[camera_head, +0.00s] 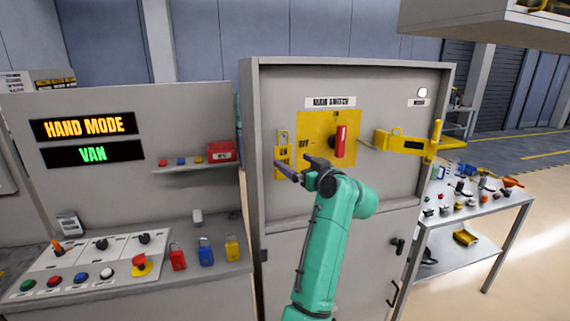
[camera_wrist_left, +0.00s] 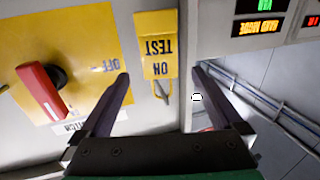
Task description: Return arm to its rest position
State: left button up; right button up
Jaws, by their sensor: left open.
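My left arm (camera_head: 330,240) is green and rises in front of the grey cabinet (camera_head: 400,90). In the head view its gripper (camera_head: 292,167) is at the cabinet's front, below and left of the red main switch handle (camera_head: 341,141). In the left wrist view the gripper (camera_wrist_left: 160,74) has its dark fingers wide apart with nothing held between them. A yellow tag (camera_head: 282,150) hangs by the left edge of the switch's yellow plate (camera_head: 313,125). In the wrist view this tag (camera_wrist_left: 155,45) reads "ON TEST" upside down, beyond the fingertips. My right gripper is not in view.
A control desk (camera_head: 110,285) with buttons and several padlocks stands left, below a panel reading "HAND MODE" and "VAN". A yellow bracket (camera_head: 410,143) sticks out at the cabinet's right. A table (camera_head: 490,210) with small parts stands farther right, with open floor beyond.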

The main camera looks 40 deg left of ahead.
pick_arm(q)
jog(key=b+v, duration=0.2)
jog(key=v, duration=0.6)
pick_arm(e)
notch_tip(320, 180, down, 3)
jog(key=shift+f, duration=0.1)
